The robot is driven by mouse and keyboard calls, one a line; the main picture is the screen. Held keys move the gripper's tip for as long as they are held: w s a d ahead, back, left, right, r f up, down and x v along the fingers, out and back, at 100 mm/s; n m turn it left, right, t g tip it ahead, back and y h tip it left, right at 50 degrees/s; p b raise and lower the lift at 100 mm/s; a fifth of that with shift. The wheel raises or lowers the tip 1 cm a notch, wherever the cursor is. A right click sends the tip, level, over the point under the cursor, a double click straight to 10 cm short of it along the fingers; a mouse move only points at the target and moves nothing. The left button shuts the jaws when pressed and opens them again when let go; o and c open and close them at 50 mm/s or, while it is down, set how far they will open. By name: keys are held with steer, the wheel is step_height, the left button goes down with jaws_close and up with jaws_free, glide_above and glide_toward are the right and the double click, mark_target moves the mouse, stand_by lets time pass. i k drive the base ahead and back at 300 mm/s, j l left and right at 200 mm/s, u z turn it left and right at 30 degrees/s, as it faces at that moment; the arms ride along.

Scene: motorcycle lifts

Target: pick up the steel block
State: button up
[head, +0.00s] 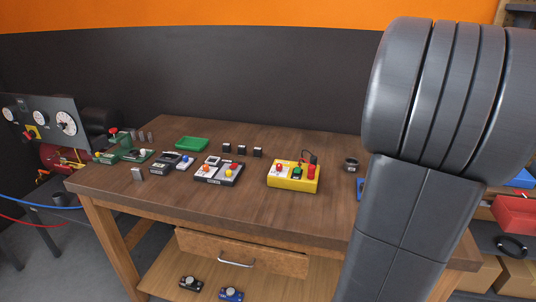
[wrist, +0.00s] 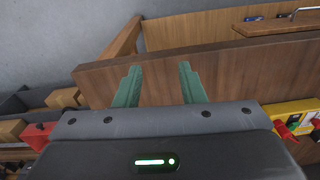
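A small upright grey metal block (head: 138,174), which looks like the steel block, stands near the front left edge of the wooden workbench (head: 200,205). My gripper (wrist: 158,72) shows in the wrist view with its two green fingers apart and nothing between them. The front edge of a wooden top lies beyond the fingertips there. The grey block does not show in the wrist view. In the head view my gripper is out of sight and my arm covers the right side.
Black and grey control boxes (head: 219,171), a green tray (head: 191,144) and three small dark blocks (head: 242,150) stand on the bench. A yellow control box (head: 293,177) sits right of them. Gauges (head: 66,123) stand at the left. The bench's front middle is clear.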

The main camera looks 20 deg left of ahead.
mark_target(137, 173)
steer(key=k+j, duration=0.1)
steer(key=j, duration=0.75)
steer(key=k+j+u, duration=0.1)
steer(key=j, duration=0.7)
steer(key=k+j, duration=0.15)
steer(key=j, duration=0.7)
steer(key=i+j, duration=0.1)
steer(key=j, duration=0.25)
steer(key=i+j, duration=0.1)
steer(key=j, duration=0.3)
steer(key=j+u, duration=0.1)
steer(key=j, duration=0.25)
steer(key=i+j, duration=0.15)
steer(key=j, duration=0.2)
steer(key=i+j, duration=0.15)
steer(key=j, duration=0.25)
steer(key=k+u, duration=0.05)
